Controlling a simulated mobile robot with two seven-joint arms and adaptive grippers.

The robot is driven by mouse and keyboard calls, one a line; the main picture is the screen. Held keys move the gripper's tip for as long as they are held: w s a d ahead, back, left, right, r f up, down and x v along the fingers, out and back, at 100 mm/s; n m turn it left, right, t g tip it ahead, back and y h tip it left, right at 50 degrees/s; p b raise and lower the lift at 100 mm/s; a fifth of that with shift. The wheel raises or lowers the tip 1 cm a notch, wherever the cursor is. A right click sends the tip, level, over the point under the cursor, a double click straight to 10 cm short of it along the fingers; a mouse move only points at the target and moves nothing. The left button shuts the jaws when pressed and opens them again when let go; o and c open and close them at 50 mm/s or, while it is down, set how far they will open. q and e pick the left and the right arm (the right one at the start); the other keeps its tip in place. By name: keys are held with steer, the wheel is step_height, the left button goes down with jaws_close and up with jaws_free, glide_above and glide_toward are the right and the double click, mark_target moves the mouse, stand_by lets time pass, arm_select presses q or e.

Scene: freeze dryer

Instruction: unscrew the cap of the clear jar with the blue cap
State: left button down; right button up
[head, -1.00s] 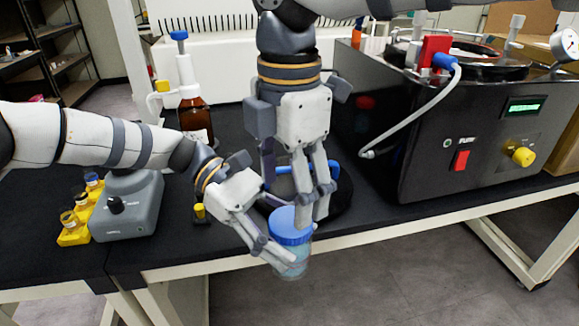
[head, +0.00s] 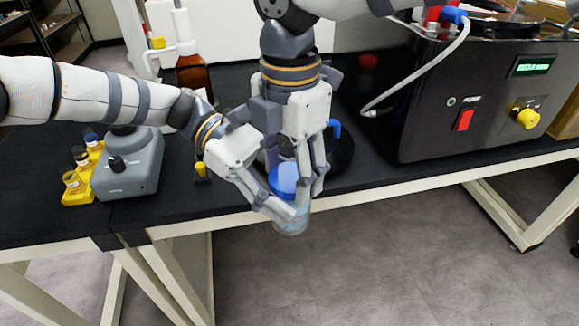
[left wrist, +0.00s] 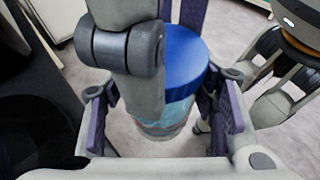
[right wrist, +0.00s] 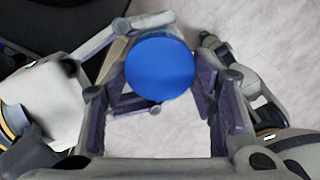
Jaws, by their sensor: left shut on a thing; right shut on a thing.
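The clear jar (head: 292,227) is held upright in the air just off the table's front edge. Its blue cap (head: 284,180) is on top and also shows in the left wrist view (left wrist: 186,58) and the right wrist view (right wrist: 160,68). My left gripper (head: 284,212) reaches in from the left and is shut on the jar's body below the cap. My right gripper (head: 303,186) points down from above, with its fingers shut on the blue cap. Fingers hide part of the jar. Whether the cap sits loose on the jar's thread cannot be told.
A grey device (head: 128,172) and a yellow vial rack (head: 80,190) stand at the left of the black table. A brown bottle (head: 194,75) stands behind my left arm. The black pump unit (head: 480,110) fills the right. Open floor lies in front.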

steer(key=n, duration=0.8)
steer(key=o, duration=1.3)
steer(key=shift+c, duration=0.2)
